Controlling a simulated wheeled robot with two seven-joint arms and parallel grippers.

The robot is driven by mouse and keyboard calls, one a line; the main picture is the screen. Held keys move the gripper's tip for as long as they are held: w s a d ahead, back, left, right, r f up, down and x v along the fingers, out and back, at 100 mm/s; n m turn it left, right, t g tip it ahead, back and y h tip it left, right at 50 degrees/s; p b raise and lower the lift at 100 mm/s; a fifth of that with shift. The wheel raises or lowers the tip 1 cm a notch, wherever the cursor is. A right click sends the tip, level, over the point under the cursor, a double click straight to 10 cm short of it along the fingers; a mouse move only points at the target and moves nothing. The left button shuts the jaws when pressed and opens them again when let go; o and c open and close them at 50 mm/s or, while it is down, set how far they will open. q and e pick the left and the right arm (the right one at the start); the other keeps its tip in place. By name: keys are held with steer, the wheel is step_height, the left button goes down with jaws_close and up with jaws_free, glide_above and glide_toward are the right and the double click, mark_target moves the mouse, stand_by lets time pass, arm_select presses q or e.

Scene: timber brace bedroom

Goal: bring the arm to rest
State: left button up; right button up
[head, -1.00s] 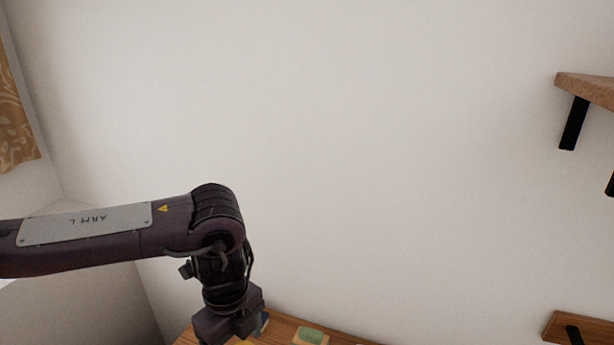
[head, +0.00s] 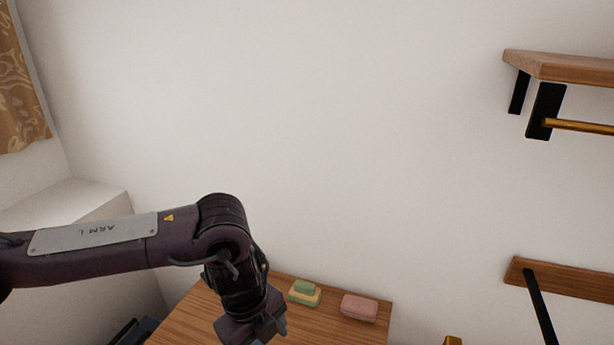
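My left arm comes in from the left of the head view, bent down at the elbow over a wooden table top. My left gripper (head: 262,335) shows only in part at the bottom of the frame, above the table. Its fingertips are mostly cut off, so I cannot tell whether it is open or shut. My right gripper is not in the frame.
On the wooden table (head: 196,318) lie a green block on a yellow one (head: 305,292) and a pink block (head: 359,308). Wall shelves (head: 565,66) with black brackets are at right, a lower wooden board (head: 565,279) below. A white box-like ledge (head: 75,205) stands left.

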arm_select(q)
steer(key=s+d+m+h, duration=0.1)
steer(key=s+d+h, duration=0.25)
steer(key=d, duration=0.55)
steer(key=s+d+m+h, duration=0.1)
steer(key=s+d+h, duration=0.25)
steer(key=d, duration=0.55)
steer(key=d+r+n+t+h, duration=0.3)
steer(key=d+r+n+t, duration=0.25)
steer(key=r, duration=0.25)
steer(key=w+a+f+n+t+y, duration=0.2)
steer(key=w+a+f+n+y, duration=0.1)
steer(key=a+n, duration=0.5)
steer(key=w+a+f+n+t+y, duration=0.1)
steer(key=w+a+f+n+y, duration=0.15)
steer(key=a+n, duration=0.5)
steer(key=s+a+f+n+g+y, duration=0.3)
steer(key=s+a+f, duration=0.3)
steer(key=a, duration=0.4)
steer(key=s+a+f+n+g+y, duration=0.3)
steer(key=s+a+f, duration=0.35)
steer(key=a, duration=0.35)
step_height(320, 180, down, 28)
steer(key=s, duration=0.1)
steer(key=s+a+f+m+g, duration=0.1)
steer(key=s+a+f+g, duration=0.1)
steer(key=s+f, duration=1.7)
steer(key=shift+s+a, duration=0.5)
steer(key=shift+s, duration=0.05)
